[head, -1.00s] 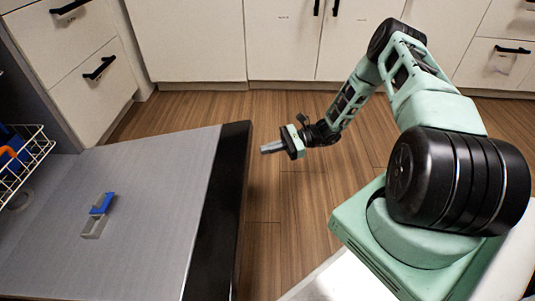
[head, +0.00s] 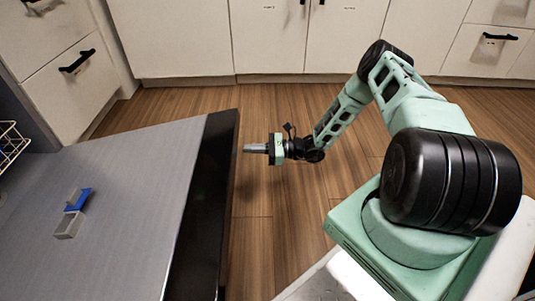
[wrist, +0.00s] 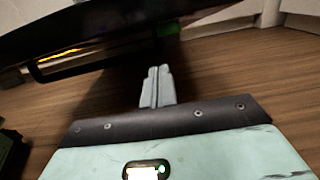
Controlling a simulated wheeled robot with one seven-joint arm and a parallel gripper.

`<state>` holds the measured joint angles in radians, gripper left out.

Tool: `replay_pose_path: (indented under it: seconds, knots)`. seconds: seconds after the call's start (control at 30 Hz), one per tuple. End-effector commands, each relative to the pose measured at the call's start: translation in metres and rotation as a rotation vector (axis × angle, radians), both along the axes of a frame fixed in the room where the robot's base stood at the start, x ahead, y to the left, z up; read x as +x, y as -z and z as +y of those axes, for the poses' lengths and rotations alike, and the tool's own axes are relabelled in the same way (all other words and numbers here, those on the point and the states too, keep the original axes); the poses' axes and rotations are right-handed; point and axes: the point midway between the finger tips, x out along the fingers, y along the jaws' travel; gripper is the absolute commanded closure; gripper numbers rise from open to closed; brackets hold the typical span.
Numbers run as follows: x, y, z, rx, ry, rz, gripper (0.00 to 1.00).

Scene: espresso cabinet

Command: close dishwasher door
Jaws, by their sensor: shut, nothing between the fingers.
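The dishwasher door (head: 130,170) is folded down at the left of the head view, its grey inner face up and its black outer edge facing my gripper. A small detergent compartment with a blue lid (head: 75,205) is on its inner face. My gripper (head: 248,148) is shut and empty, just right of the door's black edge, with a small gap showing between them in the head view. In the wrist view the shut fingers (wrist: 155,88) point toward the dark outer side of the door (wrist: 90,35), which spans the upper left. I cannot tell the gripper's exact height against the door.
A wire dish rack (head: 12,145) shows at the left edge. Drawers with black handles (head: 77,61) stand behind the door. White cabinets (head: 270,40) line the back. The wooden floor (head: 285,205) between door and base is clear.

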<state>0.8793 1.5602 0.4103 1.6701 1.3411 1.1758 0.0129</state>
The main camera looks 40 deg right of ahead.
Motion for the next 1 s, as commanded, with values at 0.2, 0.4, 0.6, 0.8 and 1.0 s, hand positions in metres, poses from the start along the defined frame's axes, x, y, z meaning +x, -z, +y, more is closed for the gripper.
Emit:
replay_pose_path:
  seconds: [0.2,0.4,0.6,0.8,1.0]
  knots:
    - [0.007,-0.021,0.009,-0.002,-0.001,-0.001,1.00]
    - [0.008,-0.036,0.011,-0.001,-0.001,0.000,1.00]
    - [0.009,-0.040,0.012,-0.001,0.000,0.001,1.00]
    - [0.009,-0.040,0.012,-0.001,0.000,0.000,1.00]
    - [0.009,-0.048,0.010,-0.008,0.000,0.003,1.00]
